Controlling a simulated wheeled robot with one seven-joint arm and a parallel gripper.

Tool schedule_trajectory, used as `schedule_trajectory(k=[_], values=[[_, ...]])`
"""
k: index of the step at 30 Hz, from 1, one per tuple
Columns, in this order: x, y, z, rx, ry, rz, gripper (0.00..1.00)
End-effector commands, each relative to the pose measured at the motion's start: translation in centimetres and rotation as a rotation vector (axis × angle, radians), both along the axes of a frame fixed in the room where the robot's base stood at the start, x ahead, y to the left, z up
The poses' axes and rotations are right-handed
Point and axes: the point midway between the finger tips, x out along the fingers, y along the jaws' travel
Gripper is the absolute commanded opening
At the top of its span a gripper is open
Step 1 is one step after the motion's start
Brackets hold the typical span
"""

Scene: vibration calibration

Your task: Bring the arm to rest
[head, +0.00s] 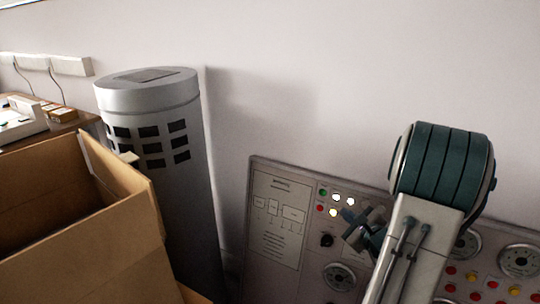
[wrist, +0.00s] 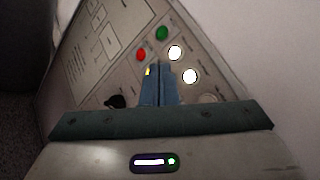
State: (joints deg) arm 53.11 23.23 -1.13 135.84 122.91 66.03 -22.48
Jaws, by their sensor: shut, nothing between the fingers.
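My gripper (wrist: 160,68) shows in the wrist view with its two blue-grey fingers pressed together and nothing between them. It points at a control panel (wrist: 60,82) with red, green and lit white buttons. In the head view my gripper (head: 350,218) is small and dark, in front of the panel (head: 262,262) near its lit buttons. My arm comes in from the lower right, with a dark green ribbed joint. I cannot tell whether the fingertips touch the panel.
An open cardboard box (head: 70,260) stands at the lower left. A grey cylindrical column (head: 185,215) stands between box and panel. A desk (head: 75,122) with small items is at the far left. A bare white wall (head: 370,80) rises behind.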

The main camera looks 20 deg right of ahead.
Motion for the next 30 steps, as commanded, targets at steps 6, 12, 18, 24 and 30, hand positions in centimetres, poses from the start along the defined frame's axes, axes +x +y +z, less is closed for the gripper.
schedule_trajectory(k=[6,12,18,24,30], values=[[0.7,2.4,1.6,-0.022,0.009,0.083,0.0],[1.5,12.7,6.8,-0.14,0.073,0.45,0.0],[-1.5,23.0,10.8,-0.336,0.178,0.862,0.0],[-6.7,29.4,13.7,-0.6,0.29,1.218,0.0],[-11.9,31.8,16.4,-0.938,0.396,1.499,0.0]])
